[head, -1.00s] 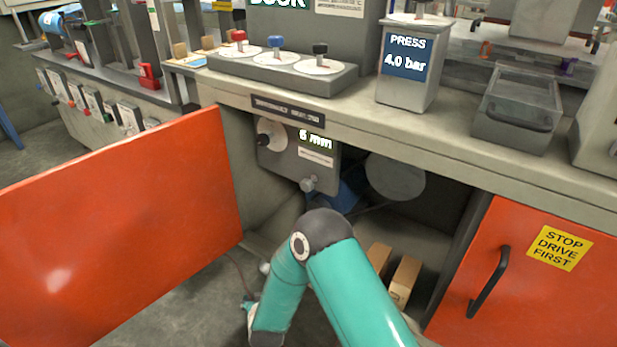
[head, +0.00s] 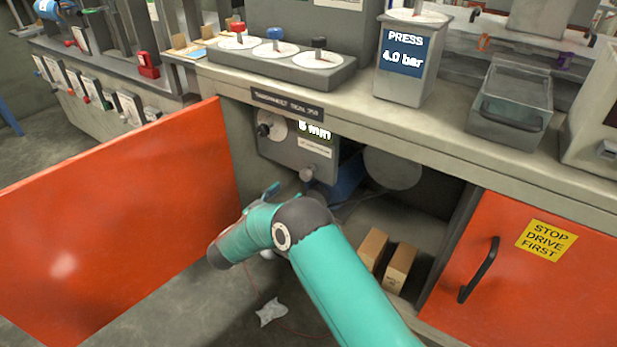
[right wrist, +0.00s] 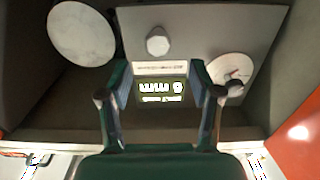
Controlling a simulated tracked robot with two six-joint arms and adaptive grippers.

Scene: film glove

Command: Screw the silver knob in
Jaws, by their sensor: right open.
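The silver knob (head: 307,174) is a small round knob at the lower edge of a grey box (head: 290,154) inside the open cabinet. In the right wrist view, where the box appears upside down, the knob (right wrist: 157,41) sits beyond the fingers. My right gripper (head: 270,191) is left of and below the knob in the head view, mostly hidden by my arm. In the right wrist view its fingers (right wrist: 158,85) are spread with nothing between them. They frame the "6 mm" display (right wrist: 161,92) and do not touch the knob. My left gripper is out of view.
An orange door (head: 120,220) stands open at left; another (head: 530,265) carries a black handle. A dial with a black handle (head: 264,130) is on the box. Two cardboard-coloured blocks (head: 398,268) lie in the cabinet. A crumpled white thing (head: 270,312) lies on the floor.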

